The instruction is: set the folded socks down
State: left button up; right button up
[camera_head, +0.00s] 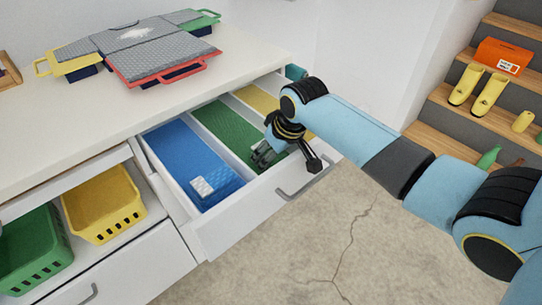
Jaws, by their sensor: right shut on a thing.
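My right gripper (276,148) reaches down over the front of the open drawer (226,226), at its green-lined compartment (224,131). It is shut on a small grey bundle (263,154), which looks like the folded socks. The bundle is partly hidden by the fingers, and I cannot tell whether it touches the compartment floor. A light blue-and-white folded item (214,183) lies at the front of the blue-lined compartment (182,150). The yellow-lined compartment (258,99) is partly covered by my arm. My left gripper is not in view.
Grey-topped cases with yellow, red and green handles (160,60) lie on the white countertop (60,125). Yellow (103,205) and green (35,258) baskets stand on the shelf at left. Steps at right hold yellow boots (478,88) and an orange box (503,55).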

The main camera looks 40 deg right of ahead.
jog(key=shift+f, duration=0.35)
jog(key=shift+f, duration=0.15)
jog(key=o, duration=1.1)
jog(key=shift+o, duration=0.2)
jog(key=shift+s+r, duration=0.1)
jog(key=shift+r, duration=0.35)
jog(key=p+v, duration=0.2)
jog(key=v, duration=0.9)
jog(key=shift+s+r, duration=0.15)
